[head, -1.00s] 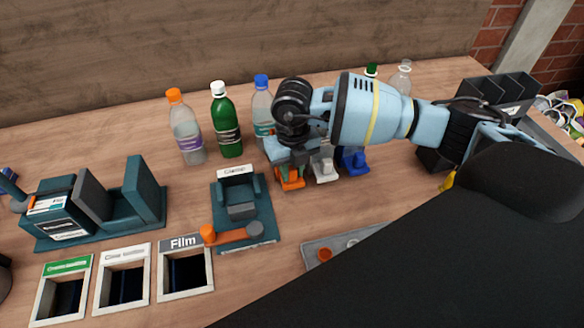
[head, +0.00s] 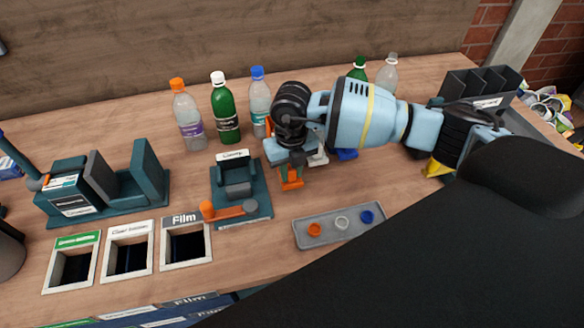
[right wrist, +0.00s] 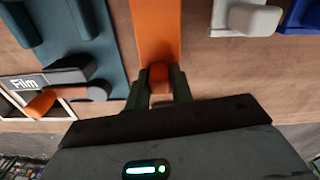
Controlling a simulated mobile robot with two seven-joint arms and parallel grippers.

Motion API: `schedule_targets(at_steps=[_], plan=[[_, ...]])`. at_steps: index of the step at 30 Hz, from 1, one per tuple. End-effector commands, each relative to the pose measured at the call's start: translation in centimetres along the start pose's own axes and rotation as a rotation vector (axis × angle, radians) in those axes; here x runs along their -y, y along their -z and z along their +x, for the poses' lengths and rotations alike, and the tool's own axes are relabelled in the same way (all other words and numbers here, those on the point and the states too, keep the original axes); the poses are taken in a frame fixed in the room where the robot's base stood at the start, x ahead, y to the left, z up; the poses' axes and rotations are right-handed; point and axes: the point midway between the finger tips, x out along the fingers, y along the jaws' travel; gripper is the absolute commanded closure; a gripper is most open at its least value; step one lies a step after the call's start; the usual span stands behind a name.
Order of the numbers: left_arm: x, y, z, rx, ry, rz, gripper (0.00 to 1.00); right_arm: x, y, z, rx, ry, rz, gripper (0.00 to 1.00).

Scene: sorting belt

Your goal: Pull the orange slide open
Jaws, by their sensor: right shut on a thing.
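The orange slide (head: 291,182) is on the table below my right gripper in the head view, partly hidden by it. In the right wrist view the orange slide (right wrist: 156,32) shows as a long flat strip with a raised orange knob near its lower end. My right gripper (right wrist: 160,88) is shut on that knob, one finger on each side. In the head view my right gripper (head: 290,165) points down over the slide. The white slide (head: 318,159) and blue slide (head: 346,154) stand to its right, further back. My left gripper is not in view.
The teal clamp fixture (head: 262,206) with an orange lever is left of the slide. A grey tray (head: 312,241) with several coloured caps lies in front. Bottles, including a green one (head: 226,115), stand behind. Bare table lies between slide and tray.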

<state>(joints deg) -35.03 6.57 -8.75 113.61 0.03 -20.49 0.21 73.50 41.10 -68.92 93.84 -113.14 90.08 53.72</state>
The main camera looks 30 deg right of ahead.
Motion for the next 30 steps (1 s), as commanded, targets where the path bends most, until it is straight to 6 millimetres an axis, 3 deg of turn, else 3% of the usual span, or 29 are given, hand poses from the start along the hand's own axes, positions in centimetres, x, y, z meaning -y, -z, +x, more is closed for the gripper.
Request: schedule_targets(at_steps=[11,12,17,26,30], plan=[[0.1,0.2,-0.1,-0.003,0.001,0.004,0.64,-0.1,0.2,-0.1,-0.006,-0.001,-0.003,1.0],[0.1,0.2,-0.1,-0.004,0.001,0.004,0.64,-0.1,0.2,-0.1,-0.006,-0.001,-0.004,0.76],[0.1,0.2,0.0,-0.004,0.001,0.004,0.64,-0.1,0.1,-0.1,-0.004,-0.001,-0.003,0.55],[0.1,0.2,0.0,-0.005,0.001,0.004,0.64,0.0,0.0,-0.2,0.001,0.0,-0.001,0.55],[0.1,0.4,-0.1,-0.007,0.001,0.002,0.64,0.0,-0.1,-1.6,0.003,-0.002,-0.001,0.55]])
